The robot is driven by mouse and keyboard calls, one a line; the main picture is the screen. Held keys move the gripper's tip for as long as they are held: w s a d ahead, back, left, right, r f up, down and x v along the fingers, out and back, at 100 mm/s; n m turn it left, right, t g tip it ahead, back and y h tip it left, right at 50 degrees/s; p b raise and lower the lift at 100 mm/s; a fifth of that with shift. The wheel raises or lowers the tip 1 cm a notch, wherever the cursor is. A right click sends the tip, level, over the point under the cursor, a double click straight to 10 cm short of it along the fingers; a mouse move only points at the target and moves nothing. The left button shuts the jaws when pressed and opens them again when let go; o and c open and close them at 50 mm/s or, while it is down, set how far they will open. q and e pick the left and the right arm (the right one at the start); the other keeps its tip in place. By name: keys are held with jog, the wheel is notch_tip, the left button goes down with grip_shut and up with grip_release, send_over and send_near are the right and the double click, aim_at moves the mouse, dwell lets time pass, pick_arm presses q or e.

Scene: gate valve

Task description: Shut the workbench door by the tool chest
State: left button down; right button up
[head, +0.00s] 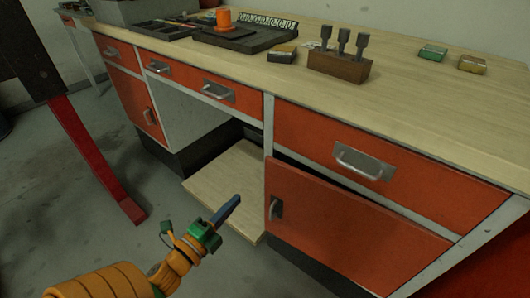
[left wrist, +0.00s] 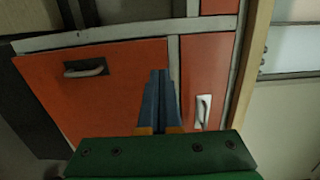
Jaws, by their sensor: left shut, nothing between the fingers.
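The workbench's lower right orange door (head: 340,230) stands slightly ajar. A dark gap shows along its top edge, and its handle (head: 276,208) is near its left edge. In the left wrist view, turned sideways, an orange door panel (left wrist: 105,105) with a dark handle (left wrist: 86,70) fills the left side. The lower left door (head: 134,103) looks shut. My left gripper (head: 230,207) is shut and empty, in front of and left of the ajar door, apparently apart from it. Its closed fingers (left wrist: 158,95) also show in the wrist view. I cannot identify the tool chest with certainty.
The worktop (head: 420,105) carries a wooden block with tools (head: 340,66), a dark tray (head: 235,38) and small boxes. A pale board (head: 228,185) lies low in the open bay. A red bar (head: 95,160) stands at left. Grey floor between is clear.

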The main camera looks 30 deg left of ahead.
aim_at(270, 165)
pick_arm(q)
jog(key=w, duration=1.3)
jog(key=shift+w+d+b, duration=0.1)
jog(key=shift+w+b, duration=0.25)
pick_arm(e)
jog(key=shift+s+d+f, duration=0.1)
jog(key=shift+f, duration=0.25)
